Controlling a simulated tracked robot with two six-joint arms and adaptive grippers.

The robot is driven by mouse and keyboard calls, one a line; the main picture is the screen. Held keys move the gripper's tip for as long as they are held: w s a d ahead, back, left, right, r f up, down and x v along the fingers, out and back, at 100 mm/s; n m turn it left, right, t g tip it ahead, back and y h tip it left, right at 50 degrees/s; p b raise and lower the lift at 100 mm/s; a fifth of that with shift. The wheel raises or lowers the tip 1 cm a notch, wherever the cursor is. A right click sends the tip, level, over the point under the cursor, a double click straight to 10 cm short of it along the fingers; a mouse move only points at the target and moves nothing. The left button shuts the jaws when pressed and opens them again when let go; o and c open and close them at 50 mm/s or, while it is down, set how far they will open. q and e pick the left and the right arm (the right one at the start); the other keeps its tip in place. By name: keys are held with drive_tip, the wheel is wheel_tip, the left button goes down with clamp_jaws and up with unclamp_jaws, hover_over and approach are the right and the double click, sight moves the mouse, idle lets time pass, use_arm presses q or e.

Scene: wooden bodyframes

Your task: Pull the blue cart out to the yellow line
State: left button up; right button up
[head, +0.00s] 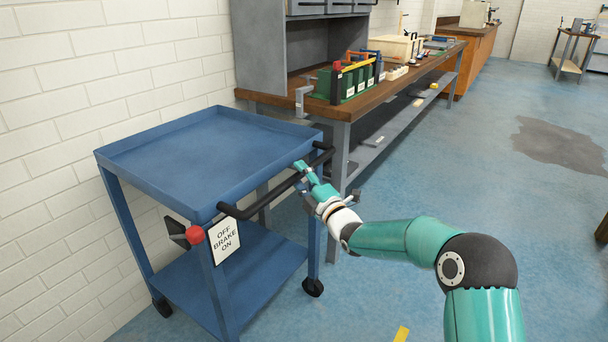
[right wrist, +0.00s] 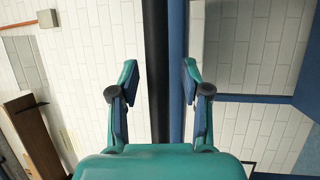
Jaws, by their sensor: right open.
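The blue cart (head: 200,150) stands against the white brick wall, beside the workbench. Its black handle (head: 265,200) runs along the near right side of the top tray. My right gripper (head: 304,174) is at the far half of the handle. In the right wrist view, the handle (right wrist: 155,35) runs upright between the spread fingers, with gaps on both sides. A brake lever with a red knob (head: 193,234) sits beside a sign (head: 225,242) reading OFF, BRAKE, ON; the knob is about level with OFF. A short piece of yellow line (head: 402,333) shows on the floor. My left gripper is out of view.
A wooden-topped workbench (head: 400,78) with a green tool holder (head: 350,82) stands just behind the cart's right end. The blue floor (head: 400,180) to the right is open, with a dark stain (head: 560,145). The cart's top tray is empty.

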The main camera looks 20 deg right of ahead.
drive_tip(key=shift+w+a+r, duration=0.1)
drive_tip(key=shift+w, duration=0.35)
clamp_jaws()
